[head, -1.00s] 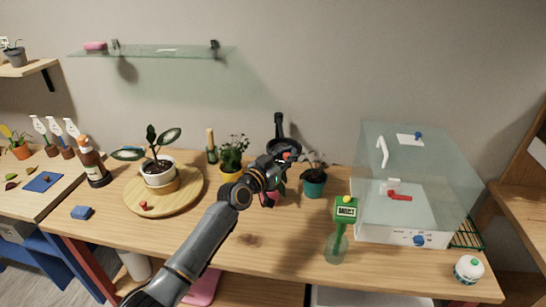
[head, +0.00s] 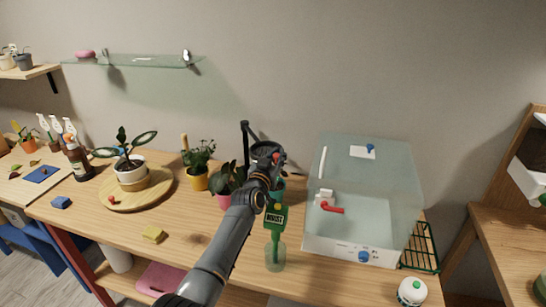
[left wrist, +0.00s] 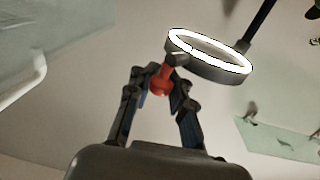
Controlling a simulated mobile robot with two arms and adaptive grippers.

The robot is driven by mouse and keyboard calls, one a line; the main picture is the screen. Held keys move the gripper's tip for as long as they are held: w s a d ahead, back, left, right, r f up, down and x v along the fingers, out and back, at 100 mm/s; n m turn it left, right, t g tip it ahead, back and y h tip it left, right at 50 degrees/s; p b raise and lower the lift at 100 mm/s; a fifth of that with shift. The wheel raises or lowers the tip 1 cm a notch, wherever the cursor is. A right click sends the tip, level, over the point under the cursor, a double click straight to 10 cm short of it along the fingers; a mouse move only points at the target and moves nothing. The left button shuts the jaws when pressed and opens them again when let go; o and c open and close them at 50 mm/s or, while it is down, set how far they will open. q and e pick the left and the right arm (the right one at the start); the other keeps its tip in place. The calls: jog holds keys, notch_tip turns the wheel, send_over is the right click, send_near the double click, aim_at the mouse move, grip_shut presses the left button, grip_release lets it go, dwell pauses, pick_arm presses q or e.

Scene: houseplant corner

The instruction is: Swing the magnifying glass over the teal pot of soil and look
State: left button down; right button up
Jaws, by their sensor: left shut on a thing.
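The magnifying glass (head: 266,149) has a dark ring on a black jointed arm (head: 246,140) at the back of the table. In the left wrist view its ring (left wrist: 207,57) has a bright white light band. My left gripper (head: 276,160) is shut on the red knob (left wrist: 160,82) at the ring's edge. The teal pot (head: 279,193) shows only in part behind my gripper and wrist; its soil is hidden. The ring looks just above and slightly left of the pot; I cannot tell whether it is squarely over it. My right gripper is out of view.
A green moisture meter (head: 275,216) stands in a glass jar (head: 275,260) close right of my forearm. A clear-lidded case (head: 365,190) stands right of the pot.

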pick_arm(q)
jog(key=shift+s+d+f, duration=0.2)
jog(key=shift+d+f, duration=0.1)
jog(key=shift+f, duration=0.2)
jog(key=c, duration=1.3)
grip_release()
jog(key=shift+o, duration=0.4)
jog(key=shift+d+r, duration=0.15)
jog(key=shift+r, duration=0.1)
jog(key=shift+a+r, duration=0.25)
jog(key=shift+r, duration=0.35)
jog(key=r, duration=0.9)
jog(key=shift+s+d, duration=0.1)
jog(key=shift+d, duration=0.1)
